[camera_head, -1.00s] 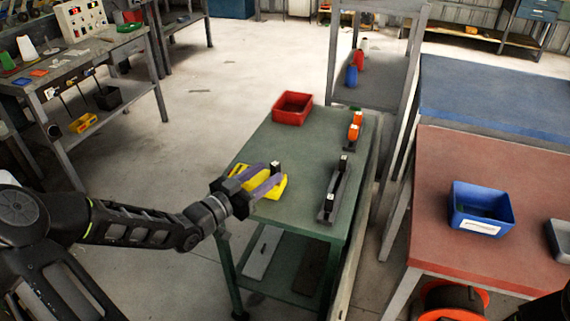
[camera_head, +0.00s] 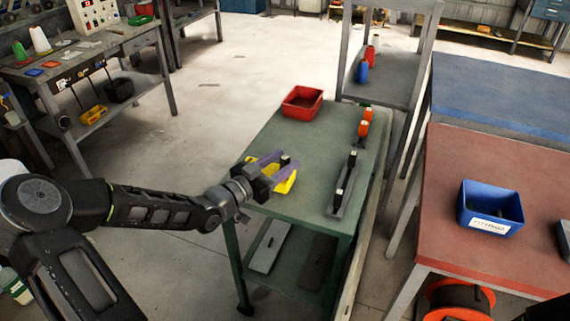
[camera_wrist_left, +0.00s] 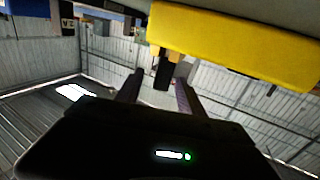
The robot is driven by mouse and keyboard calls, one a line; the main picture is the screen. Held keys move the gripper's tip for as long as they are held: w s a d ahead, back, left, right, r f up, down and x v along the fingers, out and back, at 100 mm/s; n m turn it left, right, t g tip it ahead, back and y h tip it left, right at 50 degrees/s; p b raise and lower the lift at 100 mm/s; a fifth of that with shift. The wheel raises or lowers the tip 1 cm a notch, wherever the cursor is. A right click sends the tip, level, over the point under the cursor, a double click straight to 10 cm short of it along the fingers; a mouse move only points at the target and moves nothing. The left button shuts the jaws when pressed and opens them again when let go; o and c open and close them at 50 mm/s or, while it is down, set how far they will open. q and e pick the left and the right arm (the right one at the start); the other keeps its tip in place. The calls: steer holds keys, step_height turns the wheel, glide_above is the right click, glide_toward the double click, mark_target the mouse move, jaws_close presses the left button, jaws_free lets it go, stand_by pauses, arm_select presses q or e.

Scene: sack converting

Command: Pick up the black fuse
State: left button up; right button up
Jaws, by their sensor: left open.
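A small black fuse (camera_head: 286,159) with a pale face stands at the yellow bin (camera_head: 286,186) on the green table. My left gripper (camera_head: 284,163) has its two purple fingers apart, one on each side of the fuse. In the left wrist view the black fuse (camera_wrist_left: 162,76) shows between the fingertips, with a gap on the left; contact on the right cannot be told. The yellow bin (camera_wrist_left: 235,45) fills the upper right there. My gripper hides part of the bin in the head view. My right gripper is not in view.
The green table (camera_head: 310,150) also holds a red bin (camera_head: 302,103), a grey holder (camera_head: 345,190) with black blocks, and orange items (camera_head: 364,128). A blue bin (camera_head: 491,207) sits on the red-topped table (camera_head: 455,165) at right. The table's middle is clear.

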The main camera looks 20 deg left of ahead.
mark_target(288, 157)
arm_select(q)
steer(key=x, duration=0.4)
steer(key=shift+w+a, duration=0.1)
stand_by(0.4)
jaws_close()
stand_by(0.4)
